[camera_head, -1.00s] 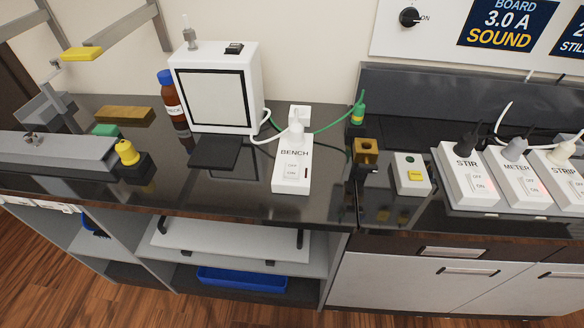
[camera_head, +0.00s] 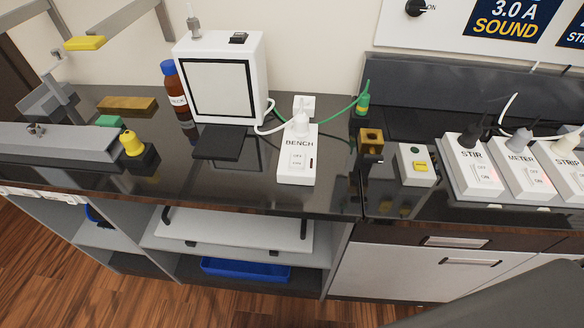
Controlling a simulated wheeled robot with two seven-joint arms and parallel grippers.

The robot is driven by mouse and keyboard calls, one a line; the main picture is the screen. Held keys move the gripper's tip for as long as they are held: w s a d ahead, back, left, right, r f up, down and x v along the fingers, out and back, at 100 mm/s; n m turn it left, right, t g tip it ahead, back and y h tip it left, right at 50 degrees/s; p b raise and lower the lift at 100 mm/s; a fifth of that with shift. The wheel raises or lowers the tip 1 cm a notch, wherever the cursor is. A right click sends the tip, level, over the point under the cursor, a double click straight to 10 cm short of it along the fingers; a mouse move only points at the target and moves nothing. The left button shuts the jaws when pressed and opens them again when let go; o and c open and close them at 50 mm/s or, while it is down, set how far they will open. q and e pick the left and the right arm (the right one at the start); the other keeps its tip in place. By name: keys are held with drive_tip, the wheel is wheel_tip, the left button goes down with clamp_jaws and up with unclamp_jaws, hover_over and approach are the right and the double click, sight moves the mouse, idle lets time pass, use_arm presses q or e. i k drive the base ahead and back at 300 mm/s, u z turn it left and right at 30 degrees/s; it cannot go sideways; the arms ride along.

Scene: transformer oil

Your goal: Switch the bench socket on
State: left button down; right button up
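The bench socket (camera_head: 297,155) is a white block labelled BENCH, standing on the dark worktop in the middle of the head view. Its rocker switch (camera_head: 297,161) is marked OFF above and ON below; I cannot tell its position for certain. The small indicator (camera_head: 312,163) beside the rocker looks dark. A white plug (camera_head: 300,124) with a white cable sits in the socket's top end. Neither gripper shows in the view. A dark grey shape at the lower right may be part of my arm.
A white box with a pale screen (camera_head: 219,88) and a brown bottle (camera_head: 174,88) stand to the left. A brass block (camera_head: 371,142), a small box with a yellow button (camera_head: 415,165) and the STIR (camera_head: 471,165) and METER (camera_head: 522,168) sockets stand to the right. The worktop before the bench socket is clear.

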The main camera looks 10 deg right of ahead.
sight(297, 159)
drive_tip(key=k, duration=1.3)
drive_tip(key=z, duration=1.3)
